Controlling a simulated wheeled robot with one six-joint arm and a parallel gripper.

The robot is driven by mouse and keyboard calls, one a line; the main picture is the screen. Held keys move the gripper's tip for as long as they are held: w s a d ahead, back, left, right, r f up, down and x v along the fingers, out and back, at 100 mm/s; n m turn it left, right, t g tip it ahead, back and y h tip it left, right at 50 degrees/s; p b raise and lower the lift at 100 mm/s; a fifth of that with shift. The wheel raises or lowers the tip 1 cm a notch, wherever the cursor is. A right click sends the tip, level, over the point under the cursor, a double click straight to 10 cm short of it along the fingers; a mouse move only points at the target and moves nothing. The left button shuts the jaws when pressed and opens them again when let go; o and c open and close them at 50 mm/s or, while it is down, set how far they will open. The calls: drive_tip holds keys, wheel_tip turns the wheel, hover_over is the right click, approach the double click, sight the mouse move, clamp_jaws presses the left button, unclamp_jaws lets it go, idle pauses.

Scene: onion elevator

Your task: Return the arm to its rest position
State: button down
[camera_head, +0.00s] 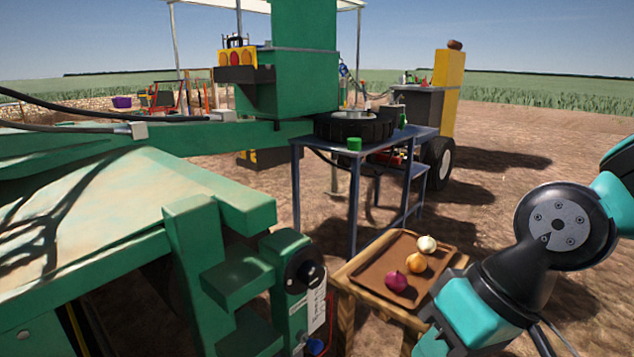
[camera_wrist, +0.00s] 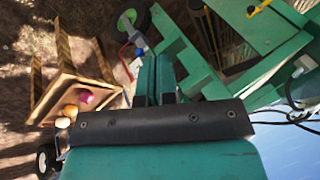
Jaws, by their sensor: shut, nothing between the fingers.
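My arm (camera_head: 528,245) comes in from the right edge of the head view and bends down towards the bottom edge, in front of the wooden stand. In the wrist view my gripper (camera_wrist: 156,62) is shut and empty, its two fingers side by side. It touches nothing that I can make out. The fingertips are not clearly visible in the head view.
A brown tray (camera_head: 372,271) on a wooden stand (camera_head: 345,318) holds a white onion (camera_head: 426,243), an orange onion (camera_head: 417,262) and a purple onion (camera_head: 396,281). Green machinery (camera_head: 110,235) fills the left. A blue table (camera_head: 352,195) stands behind. Open dirt lies right.

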drive_tip(key=s+d+r+n+p, duration=0.1)
drive_tip(key=s+r+p, duration=0.1)
drive_tip(key=r+p, duration=1.5)
drive_tip(key=s+d+r+n+h+p, duration=0.1)
drive_tip(key=s+r+p, duration=0.1)
drive_tip(key=r+p, duration=1.6)
wheel_tip(320, 180, up, 3)
drive_tip(key=shift+s+d+f+g, duration=0.1)
drive_tip(key=shift+s+d+g, duration=0.15)
drive_tip(key=shift+d+g, duration=0.1)
drive_tip(key=shift+a, duration=0.1)
